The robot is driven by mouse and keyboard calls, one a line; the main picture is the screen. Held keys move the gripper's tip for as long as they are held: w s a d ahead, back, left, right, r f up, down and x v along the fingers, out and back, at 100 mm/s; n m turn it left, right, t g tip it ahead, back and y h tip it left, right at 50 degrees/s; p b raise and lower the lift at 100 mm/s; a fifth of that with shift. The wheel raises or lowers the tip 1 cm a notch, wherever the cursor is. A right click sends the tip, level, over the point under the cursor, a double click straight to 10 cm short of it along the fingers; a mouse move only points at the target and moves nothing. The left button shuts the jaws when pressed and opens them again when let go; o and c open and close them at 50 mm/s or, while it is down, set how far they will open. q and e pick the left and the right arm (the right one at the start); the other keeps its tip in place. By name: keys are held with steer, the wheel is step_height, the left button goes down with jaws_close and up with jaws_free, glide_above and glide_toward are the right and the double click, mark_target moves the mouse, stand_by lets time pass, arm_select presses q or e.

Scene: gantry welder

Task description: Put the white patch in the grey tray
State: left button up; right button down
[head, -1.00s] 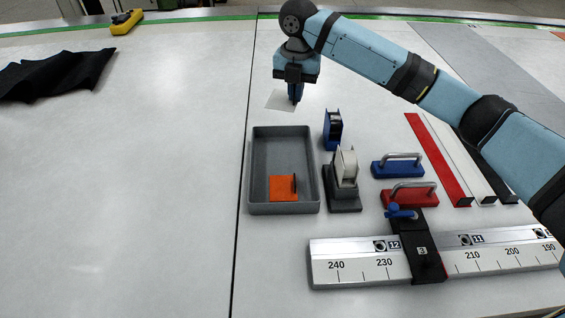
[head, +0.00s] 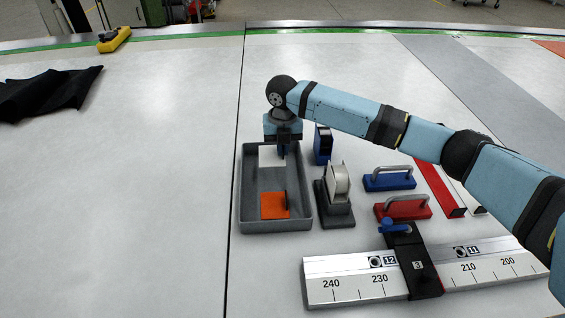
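The white patch (head: 271,157) is a thin flat square within the outline of the grey tray (head: 246,190), at its far end. I cannot tell whether it touches the tray floor. My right gripper (head: 282,153) points down over the far part of the tray, at the patch's right side. It appears shut on the patch; the grip itself is partly hidden by the fingers. An orange patch (head: 271,206) with a dark upright tab lies in the near half of the tray. My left gripper is not in view.
Right of the tray stand a blue dispenser (head: 323,144) and a tape dispenser (head: 336,192). Blue (head: 389,180) and red (head: 402,208) handled blocks lie further right. A ruler rail (head: 345,283) runs in front. The table left of the tray is clear up to a black cloth (head: 45,95).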

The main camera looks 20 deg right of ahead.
mark_target(282, 171)
steer(key=shift+f, duration=2.9)
steer(key=c, duration=1.3)
jaws_free()
steer(key=shift+f, duration=0.15)
step_height(282, 171, up, 12)
steer(key=shift+r, duration=0.2)
